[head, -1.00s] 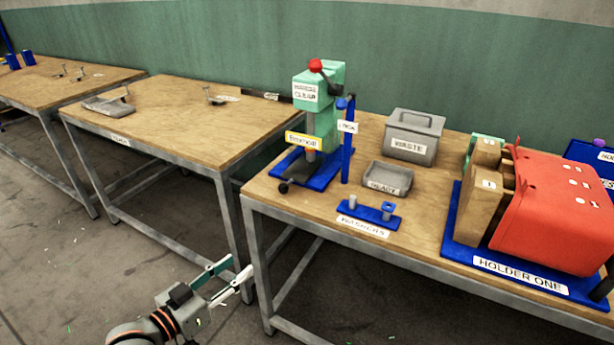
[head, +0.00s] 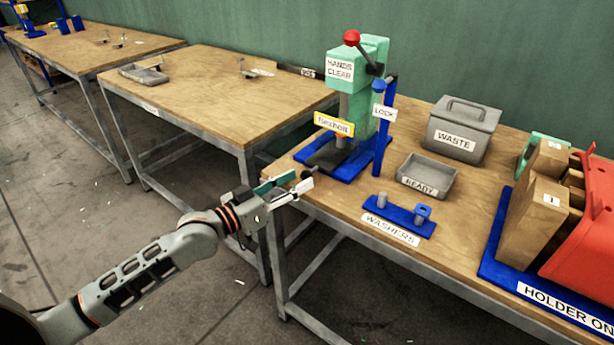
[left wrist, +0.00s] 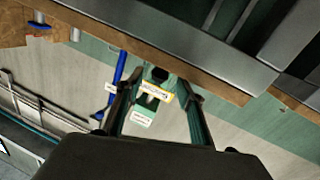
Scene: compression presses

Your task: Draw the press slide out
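The green press (head: 362,75) stands on the blue base (head: 372,162) at the left end of the near table, with a red ball on its lever. Its dark grey slide (head: 325,157) lies low at the front, under the yellow label. The slide's dark knob (head: 306,174) is at the table's edge. My left gripper (head: 298,183) is at that knob, fingers apart. In the left wrist view, the dark knob (left wrist: 160,74) shows between and just beyond the open fingers (left wrist: 160,99); I cannot tell if they touch it. My right gripper is not in view.
A blue lock post (head: 383,135) stands right of the slide. A grey ready tray (head: 428,178), a waste bin (head: 463,130) and a blue washer stand (head: 399,217) are further right. The near table's edge is close under my gripper. Another table (head: 215,95) stands left.

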